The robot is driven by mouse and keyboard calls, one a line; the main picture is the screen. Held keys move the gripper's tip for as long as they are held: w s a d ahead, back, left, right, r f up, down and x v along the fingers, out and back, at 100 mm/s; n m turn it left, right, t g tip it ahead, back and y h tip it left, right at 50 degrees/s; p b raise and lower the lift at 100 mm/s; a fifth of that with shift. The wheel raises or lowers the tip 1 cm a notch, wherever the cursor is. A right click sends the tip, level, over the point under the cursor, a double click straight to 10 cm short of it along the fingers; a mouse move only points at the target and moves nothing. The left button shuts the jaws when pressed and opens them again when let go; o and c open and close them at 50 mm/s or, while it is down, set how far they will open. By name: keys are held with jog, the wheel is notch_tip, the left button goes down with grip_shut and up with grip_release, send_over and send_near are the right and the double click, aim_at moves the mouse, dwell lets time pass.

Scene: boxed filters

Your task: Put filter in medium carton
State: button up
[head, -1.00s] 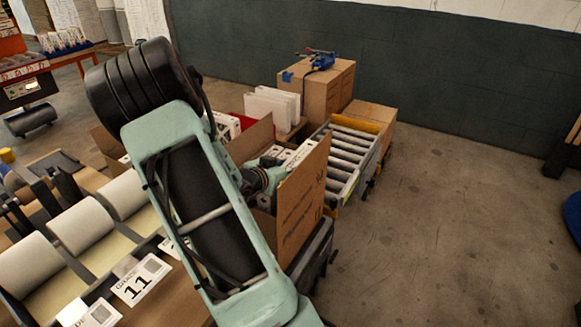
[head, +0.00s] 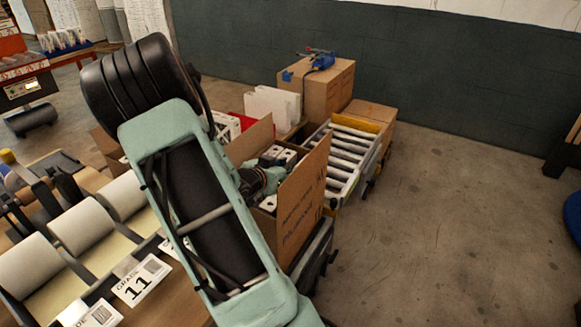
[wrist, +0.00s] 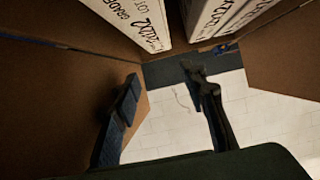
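A brown open carton (head: 303,197) with raised flaps stands right of my arm in the head view. White printed filter boxes (head: 285,152) show inside it, partly hidden by my wrist. In the wrist view two white filter boxes (wrist: 138,20) (wrist: 222,14) stand side by side at the top, between brown carton walls (wrist: 60,95). My gripper (wrist: 163,98) is open, its two dark fingers well apart, with nothing seen between them. In the head view my wrist is at the carton's opening, and its fingertips are hidden. I cannot tell the carton's size class.
A roller conveyor (head: 350,150) stands behind the carton, with closed brown boxes (head: 325,90) beyond. White panels (head: 272,103) stand left of these. Paper rolls (head: 80,227) and a grade 11 label (head: 140,280) lie at left.

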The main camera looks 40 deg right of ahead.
jog(key=p+v, duration=0.1)
jog(key=v, duration=1)
jog(key=shift+a+p, duration=0.2)
jog(key=shift+p, duration=0.1)
jog(key=shift+w, duration=0.1)
